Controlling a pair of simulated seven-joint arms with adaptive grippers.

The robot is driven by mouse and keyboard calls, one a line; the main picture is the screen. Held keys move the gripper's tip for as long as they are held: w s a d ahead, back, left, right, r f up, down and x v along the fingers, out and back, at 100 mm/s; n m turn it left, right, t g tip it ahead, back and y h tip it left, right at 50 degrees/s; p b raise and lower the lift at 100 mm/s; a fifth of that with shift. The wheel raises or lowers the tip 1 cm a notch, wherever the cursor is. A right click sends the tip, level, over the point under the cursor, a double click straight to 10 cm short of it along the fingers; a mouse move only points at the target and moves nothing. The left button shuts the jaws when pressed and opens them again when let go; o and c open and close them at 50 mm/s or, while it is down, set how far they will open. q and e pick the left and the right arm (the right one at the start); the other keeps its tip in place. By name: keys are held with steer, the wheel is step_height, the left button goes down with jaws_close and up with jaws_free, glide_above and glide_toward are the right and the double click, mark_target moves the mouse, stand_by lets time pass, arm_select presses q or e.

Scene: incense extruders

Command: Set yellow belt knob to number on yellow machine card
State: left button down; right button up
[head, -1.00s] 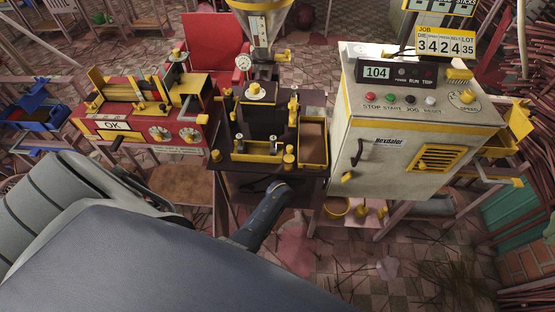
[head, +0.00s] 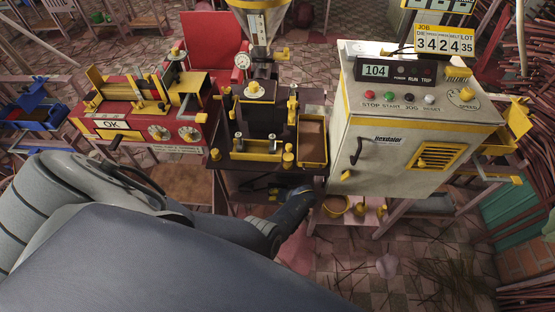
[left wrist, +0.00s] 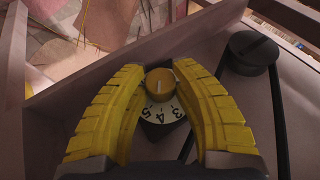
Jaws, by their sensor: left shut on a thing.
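In the left wrist view a small yellow knob (left wrist: 160,83) stands in a white dial (left wrist: 162,110) with the digits 3, 4 and 5 showing on its near side. My left gripper (left wrist: 159,78) has its yellow ribbed fingers on both sides of the knob, shut on it. No pointer mark on the knob is clear. In the head view the gripper and this dial are hidden. The yellow-headed job card (head: 445,43) reads 3 4 2 4 35, with BELT seemingly over the second 4. My right gripper is not in view.
A black round knob or cap (left wrist: 250,52) with a dark bar stands right of the dial. The white control cabinet (head: 385,155) stands on the right, the red machine (head: 190,148) on the left, and the dark press bench (head: 235,158) between them.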

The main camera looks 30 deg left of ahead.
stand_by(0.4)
arm_select(q)
steer(key=c, duration=1.1)
jaws_free()
steer(key=shift+o, duration=0.2)
steer(key=shift+h, duration=0.3)
